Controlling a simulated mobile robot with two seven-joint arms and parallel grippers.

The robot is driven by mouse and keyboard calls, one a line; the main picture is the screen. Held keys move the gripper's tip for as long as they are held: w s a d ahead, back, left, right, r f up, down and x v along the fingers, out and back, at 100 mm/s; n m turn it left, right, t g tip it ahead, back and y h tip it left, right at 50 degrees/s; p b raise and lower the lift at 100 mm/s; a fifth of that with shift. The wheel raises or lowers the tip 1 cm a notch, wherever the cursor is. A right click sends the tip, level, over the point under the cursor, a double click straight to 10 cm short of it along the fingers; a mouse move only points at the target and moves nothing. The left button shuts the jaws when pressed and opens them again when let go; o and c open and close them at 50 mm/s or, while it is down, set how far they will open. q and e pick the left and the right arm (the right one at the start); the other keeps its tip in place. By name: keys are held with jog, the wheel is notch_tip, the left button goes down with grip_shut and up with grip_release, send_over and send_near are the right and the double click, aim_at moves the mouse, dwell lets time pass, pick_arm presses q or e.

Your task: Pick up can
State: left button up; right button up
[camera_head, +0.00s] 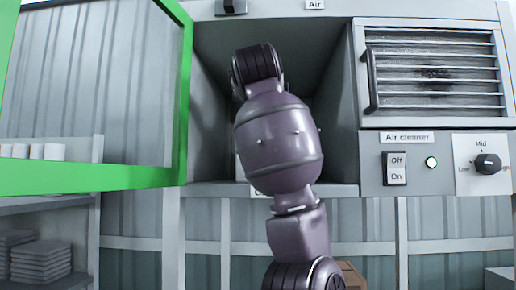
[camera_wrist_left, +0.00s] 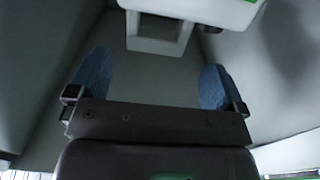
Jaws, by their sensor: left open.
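My left arm reaches up and into an open grey compartment (camera_head: 215,110) in the head view, and its gripper is hidden there. In the left wrist view my left gripper (camera_wrist_left: 155,72) is open, its two blue fingers wide apart with nothing between them. Grey compartment walls surround it. A pale, round-edged piece (camera_wrist_left: 200,10) shows at the top of that view; I cannot tell what it is. I cannot make out a can for certain in either view. A thin whitish edge (camera_head: 238,166) beside my arm inside the compartment is mostly hidden. My right gripper is not in view.
A green-framed clear door (camera_head: 90,178) stands open at the left. A vent grille (camera_head: 432,75) with a handle, an Off/On switch (camera_head: 395,168) and a knob (camera_head: 487,163) are at the right. White cylinders (camera_head: 36,151) and stacked grey items (camera_head: 40,262) stand on left shelves.

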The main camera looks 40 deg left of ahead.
pick_arm(q)
jog(key=p+x, duration=0.1)
jog(key=x, duration=0.1)
jog(key=p+x, duration=0.1)
jog(key=x, duration=0.1)
jog(key=shift+w+d+r, duration=0.1)
jog(key=shift+w+d, duration=0.05)
jog(key=shift+w, duration=0.15)
jog(key=shift+w+a, duration=0.3)
jog(key=shift+w, duration=0.1)
jog(key=shift+s, duration=0.1)
grip_shut()
